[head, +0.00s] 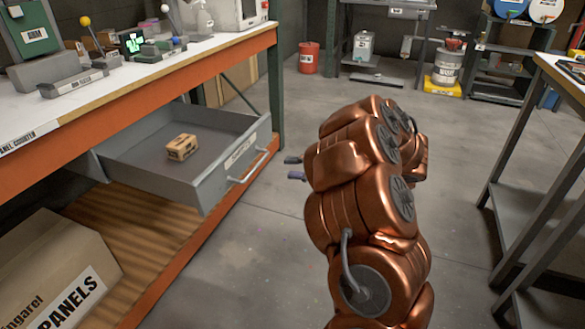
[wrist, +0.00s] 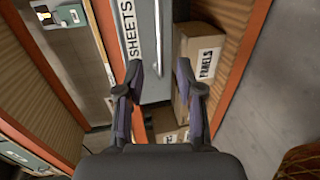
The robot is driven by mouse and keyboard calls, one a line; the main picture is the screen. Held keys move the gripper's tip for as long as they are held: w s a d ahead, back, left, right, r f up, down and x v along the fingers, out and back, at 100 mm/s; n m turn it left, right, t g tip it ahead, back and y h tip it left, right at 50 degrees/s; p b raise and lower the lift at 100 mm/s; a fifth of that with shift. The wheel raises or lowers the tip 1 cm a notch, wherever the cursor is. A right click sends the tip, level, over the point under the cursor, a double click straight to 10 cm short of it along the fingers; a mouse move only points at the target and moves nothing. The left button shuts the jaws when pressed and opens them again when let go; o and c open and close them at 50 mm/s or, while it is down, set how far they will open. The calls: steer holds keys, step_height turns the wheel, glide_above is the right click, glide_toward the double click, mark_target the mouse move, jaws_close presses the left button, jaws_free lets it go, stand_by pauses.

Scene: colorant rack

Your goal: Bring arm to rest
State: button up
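My copper-coloured arm (head: 365,190) rises in the middle of the head view, bent over the open floor to the right of the workbench. My gripper's fingertips (head: 293,168) show at the arm's left side, pointing toward the open drawer. In the wrist view my gripper (wrist: 158,75) has its two dark fingers spread apart with nothing between them. Beyond the fingers in that view is a grey surface with a label reading SHEETS (wrist: 133,35).
An open grey drawer (head: 215,185) juts from the workbench (head: 130,105), holding a small cardboard box (head: 182,147). A large PANELS carton (head: 55,275) sits on the lower shelf. A table (head: 525,200) stands at right. Floor between is clear; a red bucket (head: 309,58) stands behind.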

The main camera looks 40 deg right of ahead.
stand_by(0.4)
steer(key=w+d+r+m+h+p, duration=0.3)
steer(key=w+r+h+p, duration=0.15)
steer(key=r, duration=0.35)
steer(key=w+d+r+m+h+p, duration=0.3)
steer(key=d+r+h+p, duration=0.15)
steer(key=r, duration=0.35)
steer(key=s+a+r+m+g+h+p, duration=0.1)
steer(key=s+r+m+g+h+p, duration=0.15)
steer(key=r+m, duration=0.3)
steer(key=s+a+r+m+g+h+p, duration=0.1)
steer(key=s+r+m+h+p, duration=0.1)
steer(key=r+m+h+p, duration=0.3)
steer(key=s+a+m+g+y+p, duration=0.3)
steer(key=s+a+g+p, duration=0.3)
steer(key=s+a, duration=0.9)
steer(key=s+a+r+m+g+y+p, duration=0.1)
steer(key=s+a+m+g+y+p, duration=0.3)
steer(key=s+a, duration=1.2)
steer(key=a+g+y+p, duration=0.2)
steer(key=a, duration=0.2)
steer(key=shift+s, duration=0.2)
